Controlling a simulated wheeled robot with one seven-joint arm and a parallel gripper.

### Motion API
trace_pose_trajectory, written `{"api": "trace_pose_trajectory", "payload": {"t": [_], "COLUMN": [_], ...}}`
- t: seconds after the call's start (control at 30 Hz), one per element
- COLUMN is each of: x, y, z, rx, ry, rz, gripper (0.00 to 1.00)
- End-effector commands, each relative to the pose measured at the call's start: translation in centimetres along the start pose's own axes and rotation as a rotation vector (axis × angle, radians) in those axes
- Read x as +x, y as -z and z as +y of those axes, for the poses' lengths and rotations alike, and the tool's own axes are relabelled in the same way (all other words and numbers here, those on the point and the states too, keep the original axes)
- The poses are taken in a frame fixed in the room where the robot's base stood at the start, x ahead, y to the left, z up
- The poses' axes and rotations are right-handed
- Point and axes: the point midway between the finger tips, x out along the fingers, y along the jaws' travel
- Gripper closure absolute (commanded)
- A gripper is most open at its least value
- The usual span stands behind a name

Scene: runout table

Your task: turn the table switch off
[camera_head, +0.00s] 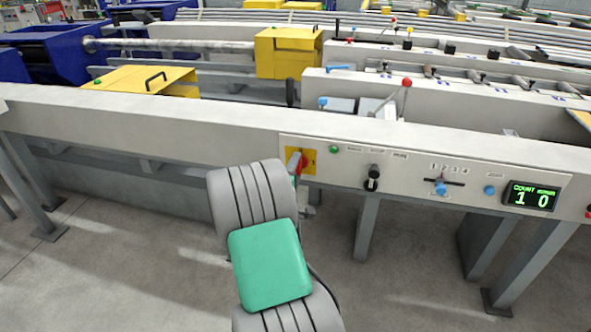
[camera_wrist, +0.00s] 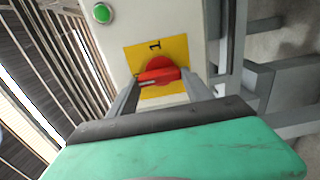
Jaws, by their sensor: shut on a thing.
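The table switch is a red rotary knob (camera_wrist: 158,72) on a yellow plate (camera_wrist: 142,55) marked "1". In the head view, the yellow plate (camera_head: 309,154) sits at the left end of the control panel, and the red knob is partly hidden by my arm. My gripper (camera_wrist: 160,79) is shut on the red knob, one finger at each end of its handle. In the wrist view the handle lies nearly level, with the "1" above it. I cannot tell where the knob's pointer stands.
A green button (camera_head: 334,149) sits right of the switch. Floor in front of the panel is clear.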

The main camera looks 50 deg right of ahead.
Motion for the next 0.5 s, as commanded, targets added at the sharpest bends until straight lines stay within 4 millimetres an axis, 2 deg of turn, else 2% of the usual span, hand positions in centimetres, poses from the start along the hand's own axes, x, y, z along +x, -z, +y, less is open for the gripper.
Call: {"api": "trace_pose_trajectory", "payload": {"t": [0.07, 0.1, 0.33, 0.5], "x": [-0.02, -0.02, -0.01, 0.0], "y": [-0.03, -0.03, -0.02, -0.01], "z": [-0.04, -0.04, -0.02, -0.01], "rx": [-0.003, -0.003, -0.001, -0.001], "ry": [0.001, 0.001, 0.001, 0.0], "rz": [-0.001, -0.001, 0.0, 0.0], "gripper": [0.82, 0.39, 0.2, 0.2]}}
